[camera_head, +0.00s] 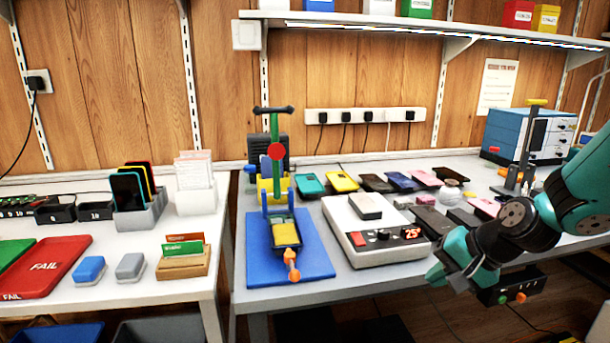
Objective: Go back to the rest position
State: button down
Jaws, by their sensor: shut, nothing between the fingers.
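My teal and black arm comes in from the right edge and bends down over the front edge of the right bench (430,262). My gripper (438,275) is at its low left end, in front of the bench edge and right of the white hot plate. It is shut and empty. The fingertips are small and partly hidden by the wrist.
A white hot plate (345,240) with a red display bears a phone. Several phones lie behind. A black button box (510,291) is near my wrist. The left bench holds trays.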

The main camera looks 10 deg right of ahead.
jog(key=s+a+r+n+g, duration=0.3)
jog(key=s+a+r+n, duration=0.2)
jog(key=s+a+n, duration=0.4)
jog(key=s+a+r+n+g, duration=0.2)
jog(key=s+a+r+n, duration=0.35)
jog(key=s, duration=0.55)
notch_tip(320, 180, up, 19)
jog(key=h+p, duration=0.1)
jog(key=p, duration=1.8)
jog(key=shift+s+a+r+n+p, duration=0.2)
jog(key=shift+s+a+n+p, duration=0.15)
jog(key=shift+s+n, duration=0.1)
